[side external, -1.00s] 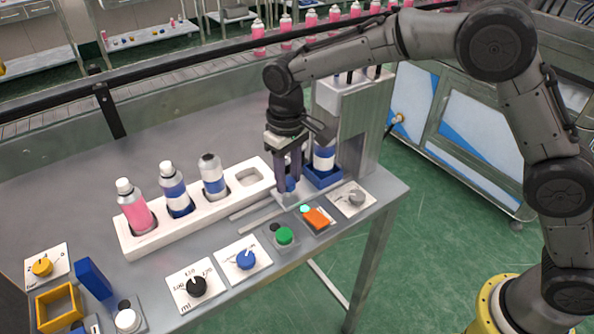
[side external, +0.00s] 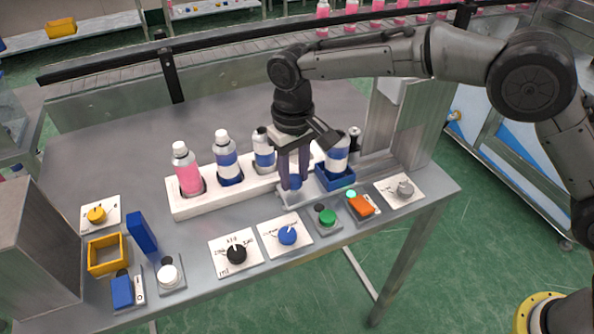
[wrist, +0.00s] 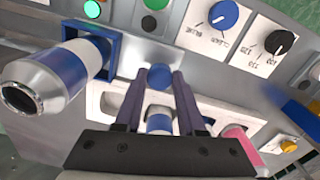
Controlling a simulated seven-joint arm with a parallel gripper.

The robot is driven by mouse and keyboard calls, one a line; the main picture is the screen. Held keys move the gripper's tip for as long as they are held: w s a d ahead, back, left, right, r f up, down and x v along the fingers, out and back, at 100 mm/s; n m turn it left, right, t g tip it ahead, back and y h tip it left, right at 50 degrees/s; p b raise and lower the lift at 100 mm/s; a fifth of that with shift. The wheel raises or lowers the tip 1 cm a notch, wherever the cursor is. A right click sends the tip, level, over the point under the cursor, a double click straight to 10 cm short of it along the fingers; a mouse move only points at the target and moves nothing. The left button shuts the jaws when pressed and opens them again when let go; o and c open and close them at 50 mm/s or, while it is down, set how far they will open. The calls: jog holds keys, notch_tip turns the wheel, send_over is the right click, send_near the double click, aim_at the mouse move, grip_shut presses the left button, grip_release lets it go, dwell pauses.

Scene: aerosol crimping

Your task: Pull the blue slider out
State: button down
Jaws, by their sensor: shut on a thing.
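The blue slider (side external: 335,179) is a square blue holder carrying an upright white-and-blue can (side external: 338,152). It sits on a metal rail left of the grey press (side external: 405,125), clear of the press column. In the wrist view the blue holder (wrist: 110,45) surrounds the can's base. A round blue knob (wrist: 160,74) lies between the fingers of my gripper (wrist: 158,80). My gripper (side external: 293,186) points down at the slider's left side, shut on the knob. In the side view the fingers mostly hide the knob.
A white rack (side external: 177,209) with several bottles stands behind and left of my gripper. In front lie a green button (side external: 326,217), an orange switch (side external: 361,205), a blue dial (side external: 288,235) and a black dial (side external: 237,254). The table's back left is clear.

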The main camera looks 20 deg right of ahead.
jog(key=c, duration=0.6)
grip_release()
jog(key=shift+a+r, duration=0.1)
jog(key=shift+a, duration=0.25)
jog(key=shift+c, duration=0.2)
jog(key=shift+o, duration=0.7)
jog(key=shift+d, duration=0.1)
notch_tip(320, 180, up, 14)
